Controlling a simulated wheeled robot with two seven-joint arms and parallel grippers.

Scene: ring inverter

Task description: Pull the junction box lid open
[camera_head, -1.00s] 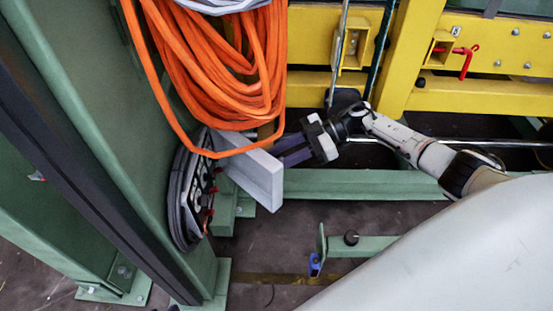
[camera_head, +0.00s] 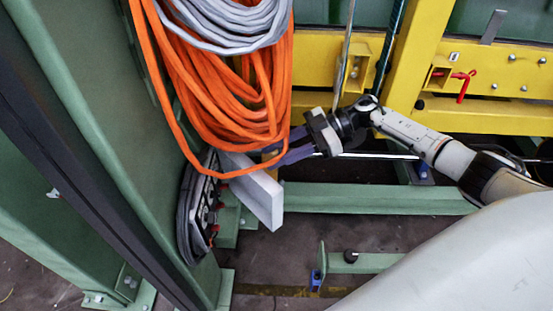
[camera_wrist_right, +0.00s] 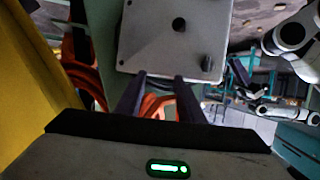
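The junction box lid (camera_head: 262,195) is a pale grey slab standing out from the green post, in the middle-left of the head view. The wrist view shows its broad face (camera_wrist_right: 150,35) with a round dark spot and a knob near the lower right corner. My right gripper (camera_head: 283,148) is just above and behind the lid's upper edge, its fingertips partly hidden by the orange cable. In the wrist view its dark fingers (camera_wrist_right: 159,76) stand apart with nothing between them, in front of the plate's lower edge; contact cannot be told. My left gripper is out of view.
A coil of orange cable (camera_head: 222,95) hangs beside the lid and close to my right fingers. A dark-rimmed unit with red fittings (camera_head: 203,215) is on the green post (camera_head: 85,90). A yellow frame (camera_head: 480,115) stands behind my right arm. Floor shows below the lid.

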